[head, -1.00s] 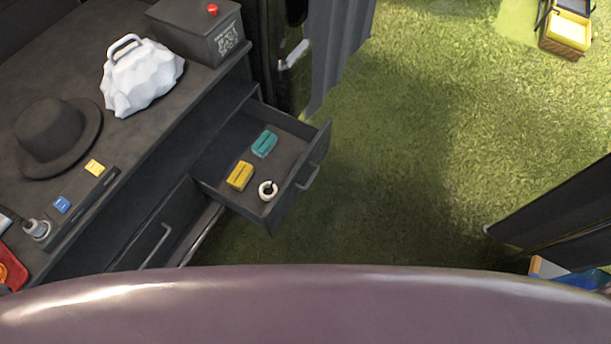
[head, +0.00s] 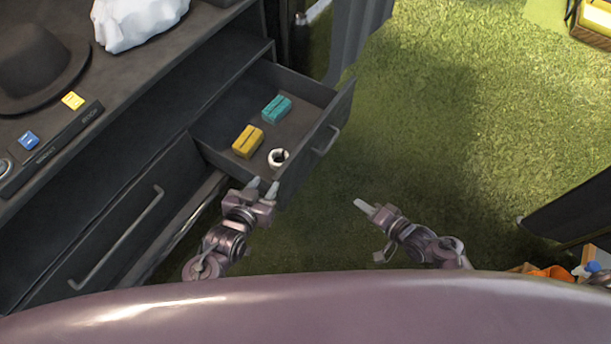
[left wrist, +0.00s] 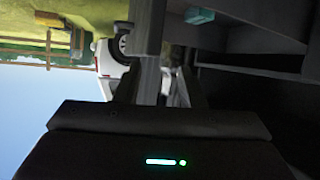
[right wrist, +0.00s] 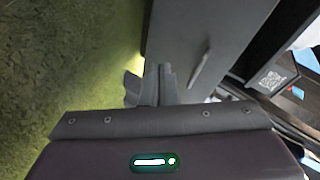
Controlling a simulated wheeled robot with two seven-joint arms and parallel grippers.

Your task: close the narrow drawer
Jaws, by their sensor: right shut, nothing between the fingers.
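The narrow drawer (head: 318,150) stands pulled out of the dark cabinet in the head view, with a bar handle (head: 326,140) on its front. Inside lie a teal block (head: 276,109), a yellow block (head: 248,141) and a white ring (head: 278,157). My left gripper (head: 263,186) is at the drawer's near front corner, its fingertips apart. The drawer's grey panel (left wrist: 150,30) reaches toward the fingers in the left wrist view; I cannot tell whether they touch. My right gripper (head: 362,206) is shut and empty over the grass, in front of the drawer. The drawer front (right wrist: 205,50) also shows in the right wrist view.
A wide drawer front with a long handle (head: 118,237) is left of the narrow drawer. A black hat (head: 38,62), a white bag (head: 138,20) and small blue and yellow items stand on the cabinet top. Open grass (head: 450,130) lies to the right.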

